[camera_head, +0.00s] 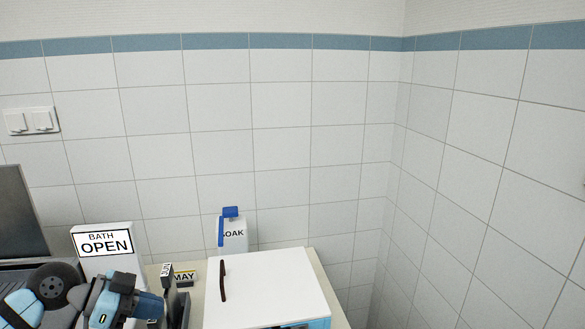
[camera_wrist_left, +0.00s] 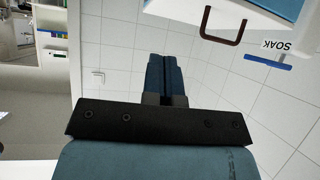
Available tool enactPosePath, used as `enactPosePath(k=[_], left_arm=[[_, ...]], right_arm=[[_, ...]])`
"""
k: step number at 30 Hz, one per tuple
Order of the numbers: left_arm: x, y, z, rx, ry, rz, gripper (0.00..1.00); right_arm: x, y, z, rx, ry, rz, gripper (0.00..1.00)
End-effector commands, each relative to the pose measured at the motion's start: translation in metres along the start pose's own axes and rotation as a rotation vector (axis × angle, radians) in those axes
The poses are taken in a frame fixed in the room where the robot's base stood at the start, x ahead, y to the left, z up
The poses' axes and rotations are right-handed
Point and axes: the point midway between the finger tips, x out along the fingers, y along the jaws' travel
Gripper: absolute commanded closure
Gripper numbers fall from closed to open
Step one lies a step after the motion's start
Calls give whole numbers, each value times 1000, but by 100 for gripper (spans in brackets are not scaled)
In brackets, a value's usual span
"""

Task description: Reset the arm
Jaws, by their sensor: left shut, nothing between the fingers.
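My left arm (camera_head: 60,300) comes in at the lower left in the head view. My left gripper (camera_head: 152,305) is near the bottom edge there, left of the white box. In the left wrist view its two blue fingers (camera_wrist_left: 165,75) lie side by side, shut, with nothing between them. The wrist view is upside down relative to the head view. My right gripper is in neither view.
A white box (camera_head: 265,285) with a dark handle stands on the counter. Behind it is a container marked SOAK (camera_head: 233,236) with a blue clip. A BATH OPEN sign (camera_head: 104,262) and a MAY label (camera_head: 184,276) stand left. Tiled walls (camera_head: 300,130) close the corner.

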Motion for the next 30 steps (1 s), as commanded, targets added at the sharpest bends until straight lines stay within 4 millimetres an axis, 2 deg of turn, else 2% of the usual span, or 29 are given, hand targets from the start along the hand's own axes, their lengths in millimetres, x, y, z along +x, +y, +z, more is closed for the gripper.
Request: enactPosePath(k=[1, 5, 8, 11, 15, 21, 24, 27, 30], left_arm=[[14, 3, 11, -36, 6, -24, 100], [47, 10, 44, -120, 18, -123, 100], [74, 24, 77, -201, 29, -219, 100], [98, 46, 113, -287, 40, -334, 100], [120, 89, 161, -390, 43, -496, 100], [128, 162, 213, -476, 21, -688, 100], [127, 189, 227, -490, 6, -745, 100], [125, 205, 235, -493, -4, -777, 100], [125, 212, 238, -493, -9, -791, 100]], right_arm=[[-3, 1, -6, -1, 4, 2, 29], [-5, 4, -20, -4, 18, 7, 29], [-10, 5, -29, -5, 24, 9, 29], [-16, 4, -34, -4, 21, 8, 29], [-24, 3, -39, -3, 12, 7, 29], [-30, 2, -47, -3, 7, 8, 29], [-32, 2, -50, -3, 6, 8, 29], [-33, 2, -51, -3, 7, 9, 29], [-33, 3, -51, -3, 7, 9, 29]])
